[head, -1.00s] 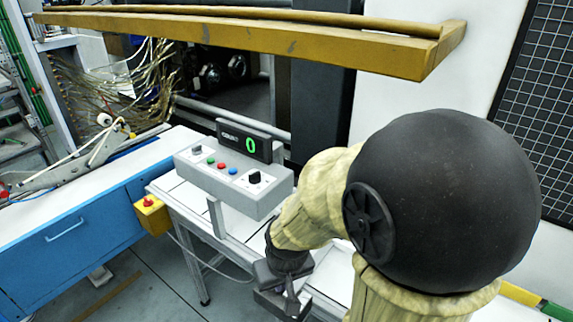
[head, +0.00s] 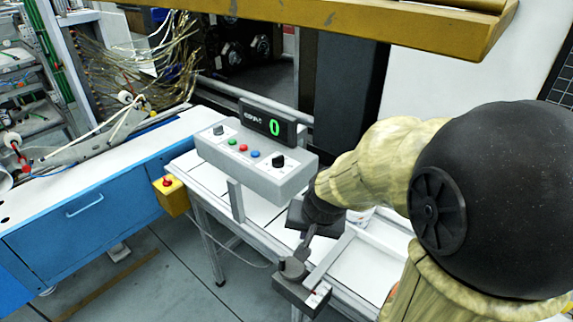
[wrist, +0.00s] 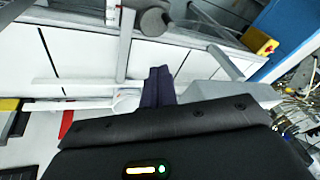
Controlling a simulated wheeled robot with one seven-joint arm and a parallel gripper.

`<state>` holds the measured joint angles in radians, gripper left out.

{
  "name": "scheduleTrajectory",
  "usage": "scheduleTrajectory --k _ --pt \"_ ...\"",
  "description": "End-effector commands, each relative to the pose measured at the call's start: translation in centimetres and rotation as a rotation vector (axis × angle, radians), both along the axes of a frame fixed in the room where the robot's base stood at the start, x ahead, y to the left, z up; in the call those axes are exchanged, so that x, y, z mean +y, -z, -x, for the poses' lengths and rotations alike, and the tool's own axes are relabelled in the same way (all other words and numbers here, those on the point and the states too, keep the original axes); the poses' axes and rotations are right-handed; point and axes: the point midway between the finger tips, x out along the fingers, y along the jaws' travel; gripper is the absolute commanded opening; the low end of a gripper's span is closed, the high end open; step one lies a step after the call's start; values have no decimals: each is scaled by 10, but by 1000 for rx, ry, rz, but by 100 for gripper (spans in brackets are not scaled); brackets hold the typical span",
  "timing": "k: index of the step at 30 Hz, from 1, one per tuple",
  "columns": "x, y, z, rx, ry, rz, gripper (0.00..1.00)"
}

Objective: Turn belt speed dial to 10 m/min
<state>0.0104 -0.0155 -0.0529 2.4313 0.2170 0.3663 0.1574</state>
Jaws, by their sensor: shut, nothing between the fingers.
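The grey control box (head: 255,168) stands on the conveyor frame in the head view. A display (head: 268,124) on top reads a green 0. My gripper (head: 308,242) is shut and empty, pointing down over the conveyor, in front of and below the right dial, apart from it. Its dark fingers (wrist: 158,86) show in the wrist view. There, part of the grey box (wrist: 203,92) shows beyond them; no dial is visible.
Red, green and blue buttons sit between the knobs. A dark device with a grey round top (head: 292,268) stands close to my gripper on the conveyor side. A yellow box with a red button (head: 170,190) hangs left. A yellow beam (head: 400,22) crosses above.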

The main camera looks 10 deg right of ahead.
Motion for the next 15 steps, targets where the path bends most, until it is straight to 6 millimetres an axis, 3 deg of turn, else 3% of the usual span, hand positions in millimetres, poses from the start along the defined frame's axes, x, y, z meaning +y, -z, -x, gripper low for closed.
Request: scheduleTrajectory --k 3,7,12,15 --pt "-8 -23 -47 -123 312 -193 0" --pt "-19 -63 -87 -233 603 -430 0" --pt "-29 -99 -110 -302 788 -619 0" --pt "-30 -104 -112 -307 807 -640 0"
